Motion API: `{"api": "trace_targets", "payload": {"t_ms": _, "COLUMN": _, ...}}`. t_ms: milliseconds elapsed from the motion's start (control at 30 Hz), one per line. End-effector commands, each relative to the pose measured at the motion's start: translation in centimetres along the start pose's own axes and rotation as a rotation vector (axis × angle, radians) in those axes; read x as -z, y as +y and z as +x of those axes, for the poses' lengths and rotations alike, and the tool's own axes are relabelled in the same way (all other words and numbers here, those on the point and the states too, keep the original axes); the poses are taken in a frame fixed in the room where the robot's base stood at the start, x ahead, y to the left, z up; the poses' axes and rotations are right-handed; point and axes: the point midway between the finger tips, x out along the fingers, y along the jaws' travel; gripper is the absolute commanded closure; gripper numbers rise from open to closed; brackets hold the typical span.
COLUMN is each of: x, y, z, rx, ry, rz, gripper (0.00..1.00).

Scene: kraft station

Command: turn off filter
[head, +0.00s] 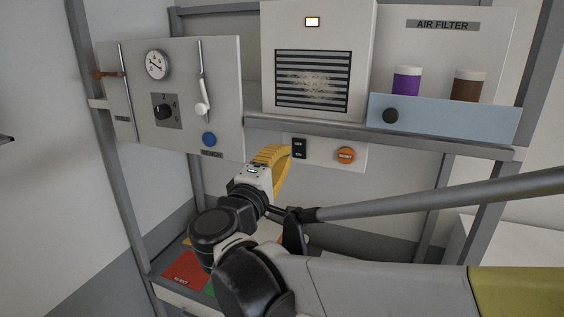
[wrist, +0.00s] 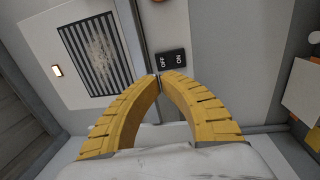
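The filter's black rocker switch (head: 299,148) sits on a pale panel below the shelf. In the wrist view the switch (wrist: 171,59) shows OFF on its left half and ON on its right half. My gripper (head: 286,150) has yellow fingers and is just left of the switch in the head view. In the wrist view my gripper (wrist: 159,77) has its fingertips together with nothing between them, close to the OFF end. I cannot tell whether they touch the switch. The air filter box (head: 317,45) has a dark striped grille and a lit indicator (head: 312,22).
An orange RESET button (head: 346,155) is right of the switch. The grey shelf edge (head: 400,138) runs just above. A blue holder (head: 445,118) carries a purple jar (head: 406,82) and a brown jar (head: 469,86). A control panel (head: 225,100) with a gauge stands at left.

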Motion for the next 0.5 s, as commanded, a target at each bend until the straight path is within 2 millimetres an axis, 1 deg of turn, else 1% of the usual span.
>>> {"api": "trace_targets", "payload": {"t_ms": 33, "x": -0.1, "y": 0.2, "z": 1.2, "rx": 0.0, "ry": -0.003, "rz": -0.001, "gripper": 1.0}}
{"api": "trace_targets", "payload": {"t_ms": 200, "x": -0.1, "y": 0.2, "z": 3.8, "rx": 0.0, "ry": -0.002, "rz": -0.001, "gripper": 1.0}}
{"api": "trace_targets", "payload": {"t_ms": 333, "x": 0.0, "y": 0.1, "z": 4.8, "rx": 0.0, "ry": -0.001, "rz": -0.001, "gripper": 1.0}}
{"api": "trace_targets", "payload": {"t_ms": 500, "x": 0.0, "y": 0.0, "z": 5.3, "rx": 0.0, "ry": 0.0, "rz": -0.001, "gripper": 1.0}}
